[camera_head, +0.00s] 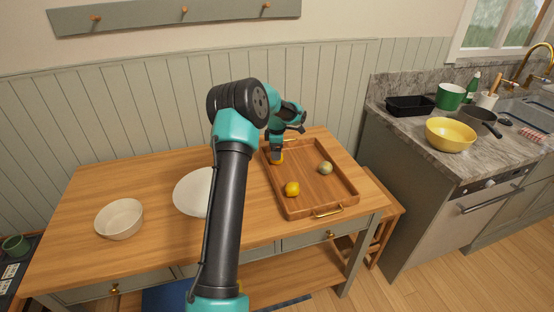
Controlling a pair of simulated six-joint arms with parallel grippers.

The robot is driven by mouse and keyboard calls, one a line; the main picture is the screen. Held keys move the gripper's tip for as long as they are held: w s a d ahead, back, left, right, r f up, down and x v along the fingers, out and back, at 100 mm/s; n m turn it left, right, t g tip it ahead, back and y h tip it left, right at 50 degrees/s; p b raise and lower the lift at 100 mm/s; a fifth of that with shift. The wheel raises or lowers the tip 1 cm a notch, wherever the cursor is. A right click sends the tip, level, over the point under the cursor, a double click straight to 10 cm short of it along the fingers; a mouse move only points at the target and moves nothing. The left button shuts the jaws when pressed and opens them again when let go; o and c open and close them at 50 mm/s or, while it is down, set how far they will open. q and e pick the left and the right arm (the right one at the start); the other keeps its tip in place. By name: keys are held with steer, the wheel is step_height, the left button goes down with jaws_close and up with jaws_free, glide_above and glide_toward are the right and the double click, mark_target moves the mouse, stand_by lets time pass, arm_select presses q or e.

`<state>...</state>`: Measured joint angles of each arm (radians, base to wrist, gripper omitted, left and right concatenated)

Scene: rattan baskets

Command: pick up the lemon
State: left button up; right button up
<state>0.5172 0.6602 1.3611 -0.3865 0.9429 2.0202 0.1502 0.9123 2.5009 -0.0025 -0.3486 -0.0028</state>
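A wooden tray (332,203) with raised sides and brass handles sits on the right part of the wooden table. A yellow lemon-like fruit (292,189) lies in its near left part. A second yellow thing (280,161) shows at the tray's far left, mostly hidden by my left gripper (277,158). That gripper points down right at this second yellow thing. Its fingers are too small and covered to tell whether they are open or shut, or whether they touch it. My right gripper is not in view.
A dull green-brown round fruit (325,168) lies in the tray's right half. A white plate (190,192), partly behind my arm, and a white bowl (119,219) stand on the table's left. A counter with a yellow bowl (450,134) is at right.

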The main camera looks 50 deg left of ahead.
arm_select(q)
steer(key=shift+w+f, duration=0.2)
steer(key=shift+f, duration=2.4)
steer(key=shift+c, duration=0.4)
steer(key=c, duration=1)
steer(key=shift+o, duration=0.2)
steer(key=shift+r, duration=0.15)
step_height(320, 180, up, 10)
steer(key=shift+f, duration=0.1)
